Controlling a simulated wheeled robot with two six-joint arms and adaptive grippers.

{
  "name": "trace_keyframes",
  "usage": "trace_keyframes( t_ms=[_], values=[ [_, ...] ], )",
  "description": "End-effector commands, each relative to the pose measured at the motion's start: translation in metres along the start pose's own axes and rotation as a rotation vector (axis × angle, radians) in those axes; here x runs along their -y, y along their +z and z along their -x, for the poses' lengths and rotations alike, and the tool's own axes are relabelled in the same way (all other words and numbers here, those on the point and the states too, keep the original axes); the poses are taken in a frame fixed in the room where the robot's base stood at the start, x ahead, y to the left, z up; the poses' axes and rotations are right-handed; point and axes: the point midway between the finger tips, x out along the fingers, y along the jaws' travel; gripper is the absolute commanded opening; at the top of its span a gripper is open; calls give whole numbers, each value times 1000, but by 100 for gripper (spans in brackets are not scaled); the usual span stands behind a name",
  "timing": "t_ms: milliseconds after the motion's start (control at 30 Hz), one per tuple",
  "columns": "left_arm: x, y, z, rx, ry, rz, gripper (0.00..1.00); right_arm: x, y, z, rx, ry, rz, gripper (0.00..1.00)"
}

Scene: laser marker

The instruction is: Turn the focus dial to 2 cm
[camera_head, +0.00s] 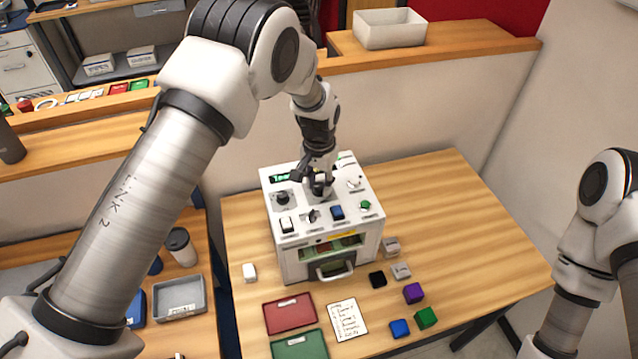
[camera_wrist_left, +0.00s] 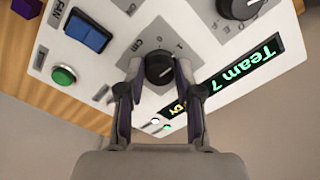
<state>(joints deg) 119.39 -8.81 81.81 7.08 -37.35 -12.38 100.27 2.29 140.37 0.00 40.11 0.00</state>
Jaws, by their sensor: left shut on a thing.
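The laser marker (camera_head: 325,255) is a white box with a sloped control panel, standing on the wooden table. The focus dial (camera_wrist_left: 160,70) is a black knob on a grey plate marked "cm" in the left wrist view. My left gripper (camera_wrist_left: 158,72) is shut on this dial, one finger on each side. In the head view my left gripper (camera_head: 318,185) comes down on the panel from above and hides most of the dial. The dial's exact setting cannot be read. Only part of my right arm shows at the right edge of the head view; its gripper is out of view.
Another black knob (camera_wrist_left: 240,6), a blue switch (camera_wrist_left: 88,30), a green button (camera_wrist_left: 63,75) and a "Team 7" display (camera_wrist_left: 245,75) surround the dial. Red (camera_head: 289,313) and green trays, a paper sheet (camera_head: 347,318) and several small cubes lie in front of the machine. The table's right side is clear.

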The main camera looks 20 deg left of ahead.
Motion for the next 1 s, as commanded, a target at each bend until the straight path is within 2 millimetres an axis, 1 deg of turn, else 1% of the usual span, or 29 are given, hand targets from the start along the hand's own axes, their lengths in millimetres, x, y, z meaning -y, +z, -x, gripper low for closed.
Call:
trace_keyframes(
  t_ms=[33, 400, 600, 800, 1000],
  values=[
    [-1, 4, -6, 11, 2, -42, 0, 0, 0, -2, 0, 0, 0, 0],
    [-1, 4, -6, 13, 6, -389, 0, 0, 0, -5, 0, 0, 0, 0],
    [-2, 5, -6, 14, 7, -546, 0, 0, 0, -6, 0, 0, 0, 0],
    [-2, 5, -6, 15, 9, -654, 0, 0, 0, -6, 0, 0, 0, 0],
    [-2, 5, -7, 15, 10, -710, 0, 0, 0, -6, 0, 0, 0, 0]
  ],
)
